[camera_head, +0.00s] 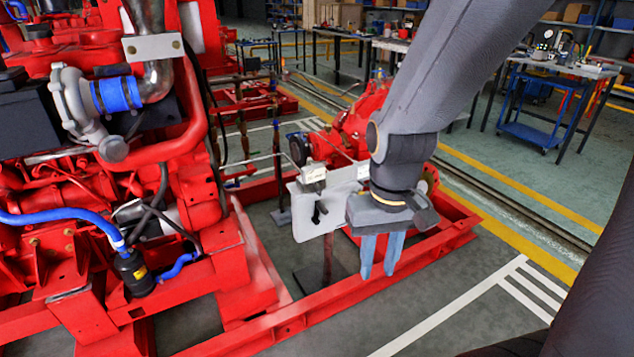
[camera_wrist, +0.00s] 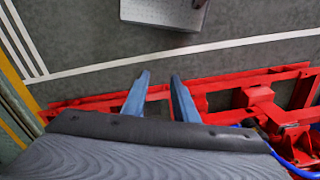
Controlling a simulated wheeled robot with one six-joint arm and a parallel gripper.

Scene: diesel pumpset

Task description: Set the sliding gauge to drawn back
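A pale grey panel (camera_head: 318,225) stands on a post inside the red base frame, left of my gripper. It carries a small light box (camera_head: 313,173) on top and a dark lever-like part (camera_head: 319,212) on its face. I cannot tell which part is the sliding gauge or how it is set. My gripper (camera_head: 378,275) points down, just right of the panel, with a gap between its blue fingers. In the wrist view my gripper (camera_wrist: 160,77) is also parted and empty. The panel is not recognisable there.
The red base frame rail (camera_head: 330,318) runs below and in front of the panel. A large red engine (camera_head: 90,190) with blue hoses fills the left. A red pump (camera_head: 345,130) stands behind the panel. Open floor (camera_head: 440,290) lies to the right, with workbenches (camera_head: 560,75) further back.

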